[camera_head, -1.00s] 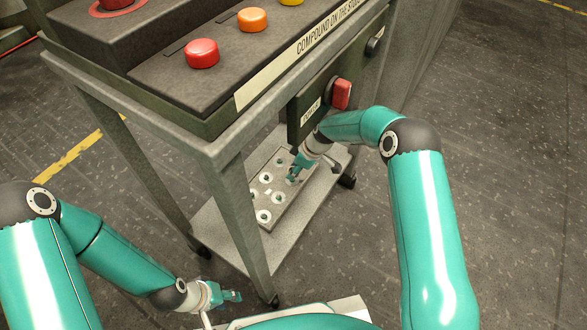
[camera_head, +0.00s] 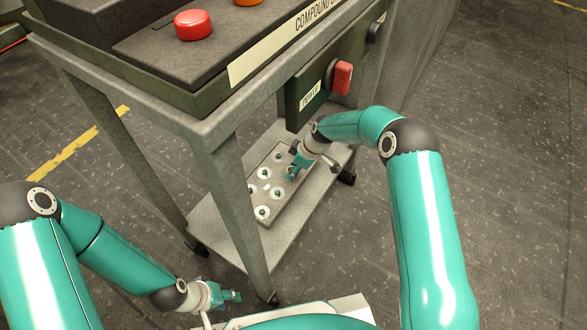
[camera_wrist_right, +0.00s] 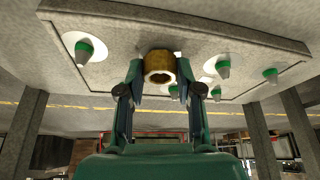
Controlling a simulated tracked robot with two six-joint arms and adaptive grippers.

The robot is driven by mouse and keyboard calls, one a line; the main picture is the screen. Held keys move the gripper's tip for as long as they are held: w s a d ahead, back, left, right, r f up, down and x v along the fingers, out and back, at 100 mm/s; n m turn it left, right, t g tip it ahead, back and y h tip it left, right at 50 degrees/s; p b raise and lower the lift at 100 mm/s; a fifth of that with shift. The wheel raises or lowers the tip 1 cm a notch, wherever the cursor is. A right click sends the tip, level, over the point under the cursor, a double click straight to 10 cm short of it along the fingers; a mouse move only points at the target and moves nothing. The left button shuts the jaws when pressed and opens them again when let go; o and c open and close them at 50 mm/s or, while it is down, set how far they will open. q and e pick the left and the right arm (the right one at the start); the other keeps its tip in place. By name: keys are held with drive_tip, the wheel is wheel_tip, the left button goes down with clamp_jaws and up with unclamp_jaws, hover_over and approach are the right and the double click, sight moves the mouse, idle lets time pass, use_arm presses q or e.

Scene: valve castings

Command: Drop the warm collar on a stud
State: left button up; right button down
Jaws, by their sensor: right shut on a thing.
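In the right wrist view my right gripper (camera_wrist_right: 160,82) is shut on a brass-coloured, hollow collar (camera_wrist_right: 159,64). The collar is between the fingertips, in front of a grey plate (camera_wrist_right: 200,32) with several green-tipped studs. One stud (camera_wrist_right: 84,47) stands in a white ring at the left; another stud (camera_wrist_right: 222,68) is just right of the gripper. In the head view the right gripper (camera_head: 291,172) is over the right side of the stud plate (camera_head: 287,207); the collar is too small to make out there. My left gripper (camera_head: 231,296) is away from the plate, its finger opening unclear.
The plate lies on the low shelf (camera_head: 232,240) of a grey metal bench. A bench leg (camera_head: 240,205) stands between my two grippers. Above the shelf are a panel with a red switch (camera_head: 342,77) and a console with a red button (camera_head: 193,25). Floor on the right is clear.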

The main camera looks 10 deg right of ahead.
drive_tip(key=c, duration=0.7)
unclamp_jaws()
drive_tip(key=v, duration=1.1)
drive_tip(key=shift+r, duration=0.35)
drive_tip(key=shift+d, duration=0.15)
